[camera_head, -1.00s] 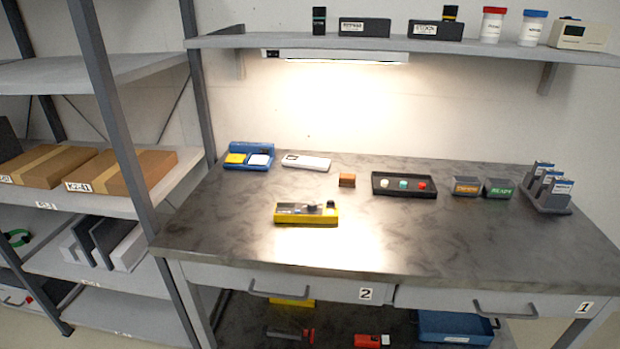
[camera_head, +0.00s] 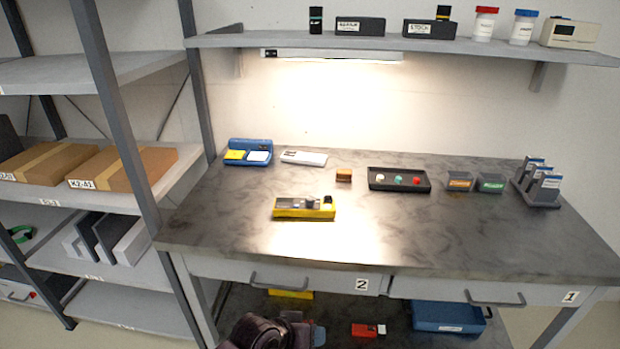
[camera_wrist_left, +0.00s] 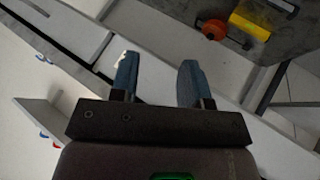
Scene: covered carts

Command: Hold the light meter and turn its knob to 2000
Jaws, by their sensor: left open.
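The light meter, as far as I can tell, is the yellow-cased device (camera_head: 290,213) lying flat on the grey table, left of its middle. It has a dark top face with a small knob; its setting is too small to read. In the left wrist view my left gripper (camera_wrist_left: 158,78) is open, with nothing between its blue fingers. It is apart from the meter. A dark part of my arm shows at the bottom of the head view, but no fingers show there. My right gripper is not in view.
Behind the meter are a blue holder (camera_head: 236,146), a white device (camera_head: 303,157), a brown block (camera_head: 343,175) and a black tray (camera_head: 421,189). Small bins (camera_head: 490,184) and a card rack (camera_head: 540,201) stand to the right. The table's front is clear. A shelving unit (camera_head: 118,205) stands left.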

